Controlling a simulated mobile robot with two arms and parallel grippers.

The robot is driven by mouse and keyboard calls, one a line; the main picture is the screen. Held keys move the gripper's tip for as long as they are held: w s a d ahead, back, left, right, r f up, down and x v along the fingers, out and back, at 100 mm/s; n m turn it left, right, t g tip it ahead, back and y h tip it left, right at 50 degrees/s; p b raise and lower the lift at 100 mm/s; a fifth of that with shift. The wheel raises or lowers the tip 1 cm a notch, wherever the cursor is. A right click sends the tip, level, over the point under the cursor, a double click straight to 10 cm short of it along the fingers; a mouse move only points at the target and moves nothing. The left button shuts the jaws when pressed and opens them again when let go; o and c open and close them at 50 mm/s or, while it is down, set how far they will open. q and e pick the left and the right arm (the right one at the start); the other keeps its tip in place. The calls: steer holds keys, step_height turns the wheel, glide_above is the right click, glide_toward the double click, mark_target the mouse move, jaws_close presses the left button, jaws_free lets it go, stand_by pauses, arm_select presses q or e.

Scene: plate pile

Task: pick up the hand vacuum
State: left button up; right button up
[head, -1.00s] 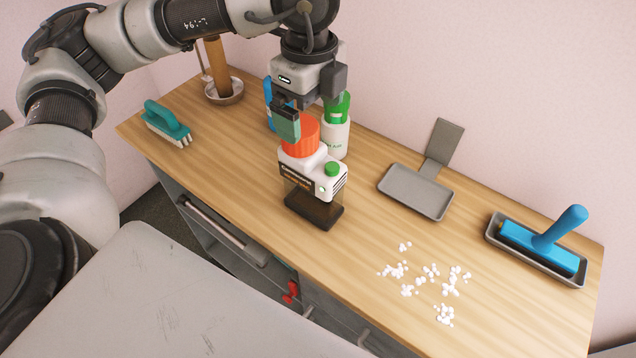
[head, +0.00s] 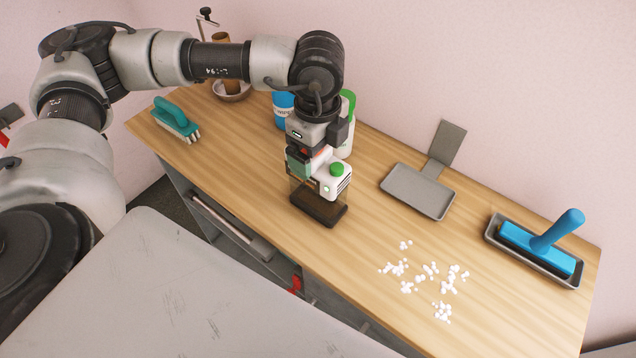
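The hand vacuum (head: 333,181) stands upright on the wooden worktop, with a white body, a green button and a dark see-through bin. One green-grey fingertip shows at the vacuum's near left side. The other finger is hidden, so I cannot tell whether the fingers press on the vacuum. My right gripper is not in view.
A blue tub (head: 283,108) and a green-topped white bottle (head: 347,135) stand close behind the vacuum. A teal brush (head: 177,122) is at left. A grey dustpan (head: 416,192), scattered white bits (head: 430,270) and a blue-handled tool in a tray (head: 540,245) lie right.

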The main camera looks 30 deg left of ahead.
arm_select(q)
steer(key=c, duration=0.7)
jaws_close()
steer(key=shift+w+r, duration=0.1)
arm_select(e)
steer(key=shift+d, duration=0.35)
arm_select(q)
steer(key=shift+r+b, duration=0.6)
steer(key=shift+r, duration=1.2)
steer(key=shift+d+r, duration=0.1)
steer(key=shift+r, duration=0.15)
steer(key=w+d+r+b, duration=0.1)
steer(key=d+r+b, duration=0.2)
steer(key=d+r, duration=0.4)
steer(key=shift+w+d, duration=0.35)
steer(key=shift+d, duration=1.8)
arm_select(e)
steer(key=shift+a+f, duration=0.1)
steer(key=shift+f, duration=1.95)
